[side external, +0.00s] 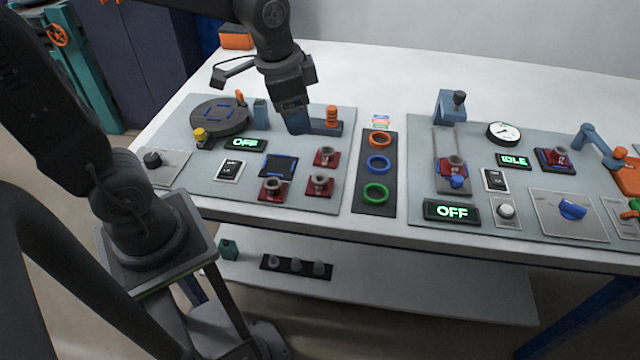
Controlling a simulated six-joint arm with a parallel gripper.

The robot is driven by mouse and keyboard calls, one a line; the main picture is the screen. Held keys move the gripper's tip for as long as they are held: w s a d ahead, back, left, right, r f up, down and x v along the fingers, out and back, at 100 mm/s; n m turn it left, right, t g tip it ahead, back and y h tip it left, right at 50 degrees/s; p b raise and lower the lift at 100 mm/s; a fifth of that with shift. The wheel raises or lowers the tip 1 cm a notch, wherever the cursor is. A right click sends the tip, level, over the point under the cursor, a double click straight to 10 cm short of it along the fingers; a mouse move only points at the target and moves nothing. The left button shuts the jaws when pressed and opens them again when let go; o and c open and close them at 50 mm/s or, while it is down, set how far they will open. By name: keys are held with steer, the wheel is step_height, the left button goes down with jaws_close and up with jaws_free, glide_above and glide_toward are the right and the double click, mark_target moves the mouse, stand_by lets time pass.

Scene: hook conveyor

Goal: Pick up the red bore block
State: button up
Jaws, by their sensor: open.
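Several red blocks with grey cylindrical bores on top are on the panels in the side external view. Three sit together on the left panel: a rear one (326,158), a front-left one (271,189) and a front-right one (320,184). Others are on the right panel, one at the slide (452,166) and one farther right (556,158). I cannot tell which one the task names. My gripper (296,128) points down over the rear of the left panel, behind and left of the three blocks. It is open and touches none of them; its fingertips are small and dark here.
A blue bracket with an orange post (331,117) stands right beside my gripper. A dark round turntable (220,116) is to its left. A dark strip with coloured rings (377,163) separates the panels. Displays read OFF (246,143), OFF (452,211) and IDLE (513,160).

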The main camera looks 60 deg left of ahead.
steer(key=w+a+f+m+g, duration=0.2)
steer(key=w+f+m+g, duration=0.15)
steer(key=w+f, duration=0.4)
glide_above(320, 178)
steer(key=d, duration=0.1)
steer(key=shift+m+t, duration=0.35)
steer(key=shift+t, duration=0.1)
steer(key=f, duration=0.9)
steer(key=shift+s+f, duration=0.25)
steer(key=shift+f, duration=0.05)
steer(key=shift+a+f, duration=0.15)
steer(key=shift+f, duration=2.45)
steer(key=shift+c, duration=0.5)
